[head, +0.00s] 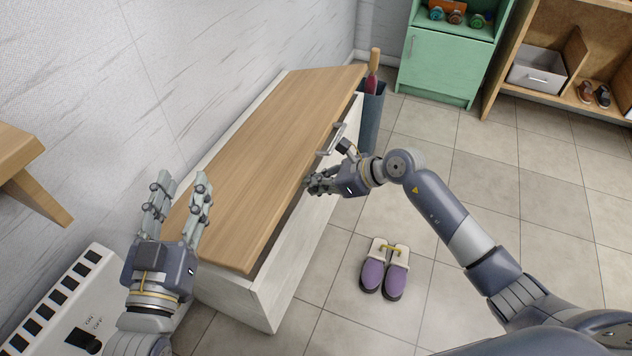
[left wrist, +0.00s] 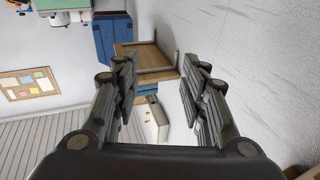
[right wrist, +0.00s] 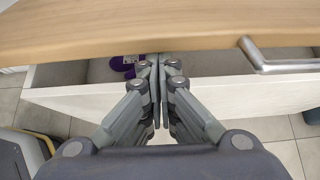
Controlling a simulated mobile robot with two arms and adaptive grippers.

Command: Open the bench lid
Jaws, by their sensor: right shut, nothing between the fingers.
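The bench has a brown wooden lid (head: 262,125) over a white box (head: 285,255) along the wall. The lid is slightly raised at its front, with a gap beneath it that shows the inside in the right wrist view. A metal bar handle (head: 332,138) is on the lid's front edge and also shows in the right wrist view (right wrist: 262,60). My right gripper (head: 312,183) is shut and empty, its fingertips at the gap under the lid's front edge, beside the handle. Contact with the lid is unclear. My left gripper (head: 182,185) is open and empty above the lid's near end.
Purple slippers (head: 385,270) lie on the tiled floor before the bench. A dark bin (head: 371,110) stands at its far end. A green cabinet (head: 443,68) and wooden shelf (head: 543,112) stand behind. A purple item (right wrist: 124,66) lies inside the bench.

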